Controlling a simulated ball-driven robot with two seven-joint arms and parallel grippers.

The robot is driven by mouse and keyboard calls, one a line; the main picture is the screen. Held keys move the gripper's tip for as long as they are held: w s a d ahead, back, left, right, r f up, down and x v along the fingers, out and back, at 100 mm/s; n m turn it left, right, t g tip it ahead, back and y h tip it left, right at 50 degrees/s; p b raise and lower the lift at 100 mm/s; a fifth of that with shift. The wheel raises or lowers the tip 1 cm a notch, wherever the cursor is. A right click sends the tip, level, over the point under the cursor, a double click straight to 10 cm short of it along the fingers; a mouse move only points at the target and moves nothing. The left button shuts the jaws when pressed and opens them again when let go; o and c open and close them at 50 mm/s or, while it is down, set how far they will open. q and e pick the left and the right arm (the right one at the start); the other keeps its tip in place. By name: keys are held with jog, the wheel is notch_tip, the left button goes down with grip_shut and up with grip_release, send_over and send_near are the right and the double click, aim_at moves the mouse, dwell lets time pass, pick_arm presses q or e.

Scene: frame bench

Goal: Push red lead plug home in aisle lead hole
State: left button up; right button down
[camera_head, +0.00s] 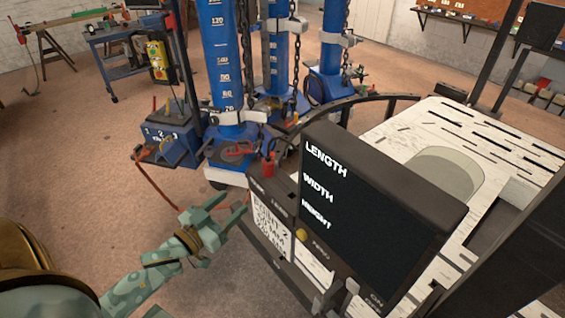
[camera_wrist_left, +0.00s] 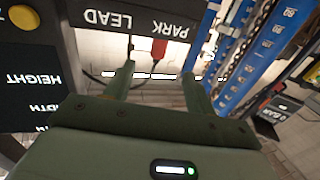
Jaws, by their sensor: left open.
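The red lead plug (camera_head: 268,164) stands at the edge of the dark console, beside its small label strip. In the left wrist view the red plug (camera_wrist_left: 159,50) is at the panel edge by the word PARK. The LEAD label (camera_wrist_left: 112,20) is beside it, with a dark stub below; I cannot make out the hole itself. My left gripper (camera_head: 236,203) is open and empty, left of the console and short of the plug. In the left wrist view its fingers (camera_wrist_left: 158,82) are apart, with the plug visible beyond the gap. My right gripper is not in view.
The console's screen (camera_head: 370,215) reads length, width and height; a yellow button (camera_head: 302,235) is beside it. Blue lift columns (camera_head: 222,70) with chains stand behind. A red cable (camera_head: 155,190) runs from a blue box (camera_head: 172,147) toward my left gripper.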

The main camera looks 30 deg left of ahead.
aim_at(265, 174)
pick_arm(q)
jog(key=w, duration=0.3)
jog(key=w+d, duration=0.1)
jog(key=w, duration=0.7)
jog(key=shift+d, duration=0.15)
jog(key=w, duration=0.4)
jog(key=shift+w+d, duration=0.3)
jog(key=shift+d, duration=0.05)
jog(key=shift+s, duration=0.1)
jog(key=c, duration=1.1)
